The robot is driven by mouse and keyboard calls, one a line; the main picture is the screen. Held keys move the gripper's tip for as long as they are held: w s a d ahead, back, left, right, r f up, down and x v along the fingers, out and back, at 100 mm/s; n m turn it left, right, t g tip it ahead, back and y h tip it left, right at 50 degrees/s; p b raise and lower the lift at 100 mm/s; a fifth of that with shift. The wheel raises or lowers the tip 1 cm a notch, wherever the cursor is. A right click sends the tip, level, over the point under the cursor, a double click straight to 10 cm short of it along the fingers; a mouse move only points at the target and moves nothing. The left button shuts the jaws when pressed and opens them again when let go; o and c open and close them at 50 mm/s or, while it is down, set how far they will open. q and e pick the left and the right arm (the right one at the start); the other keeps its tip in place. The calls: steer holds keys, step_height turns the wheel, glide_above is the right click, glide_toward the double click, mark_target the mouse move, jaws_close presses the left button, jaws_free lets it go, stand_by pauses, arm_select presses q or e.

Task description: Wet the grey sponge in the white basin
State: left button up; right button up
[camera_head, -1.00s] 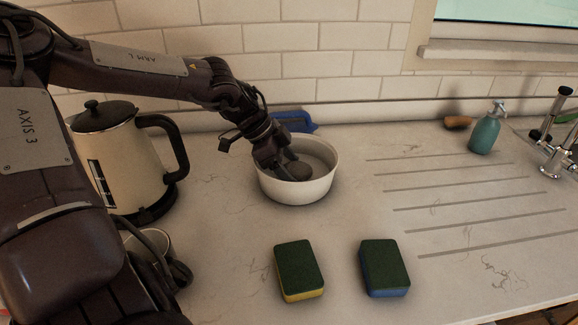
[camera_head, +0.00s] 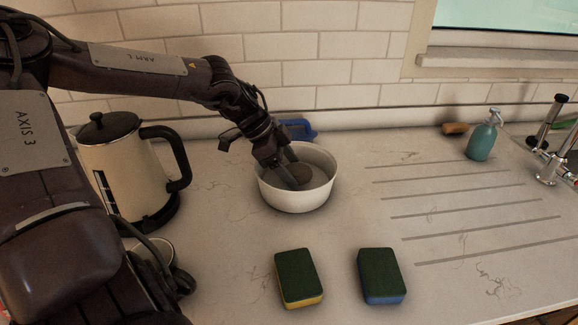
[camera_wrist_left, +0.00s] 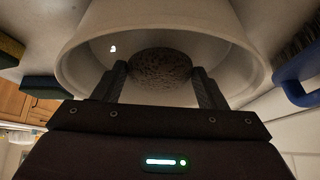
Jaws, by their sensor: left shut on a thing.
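The white basin (camera_head: 297,200) stands on the counter in the middle of the head view. My left gripper (camera_head: 294,180) reaches down into it from the upper left. The grey sponge (camera_head: 300,171) is round and sits inside the basin, between the fingers. In the left wrist view the gripper (camera_wrist_left: 160,82) is shut on the sponge (camera_wrist_left: 160,66), one finger on each side, with the basin wall (camera_wrist_left: 84,60) around it. I cannot tell whether the sponge touches the basin floor or how wet it is. My right gripper is not in view.
A cream kettle (camera_head: 128,170) stands left of the basin. Two green-topped sponges, one yellow below (camera_head: 299,278) and one blue (camera_head: 381,276), lie in front. A blue-handled brush (camera_wrist_left: 300,78) lies behind the basin. A teal bottle (camera_head: 482,140) stands at the right, beyond clear drainer grooves.

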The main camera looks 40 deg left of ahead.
arm_select(q)
steer(key=shift+r, duration=0.45)
steer(key=shift+r+p, duration=0.25)
steer(key=shift+p, duration=0.15)
steer(key=shift+r+p, duration=1.2)
steer(key=shift+r, duration=0.05)
steer(key=shift+r+p, duration=1.85)
steer(key=shift+r, duration=0.25)
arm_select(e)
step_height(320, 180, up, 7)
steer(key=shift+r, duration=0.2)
arm_select(q)
steer(key=shift+c, duration=0.2)
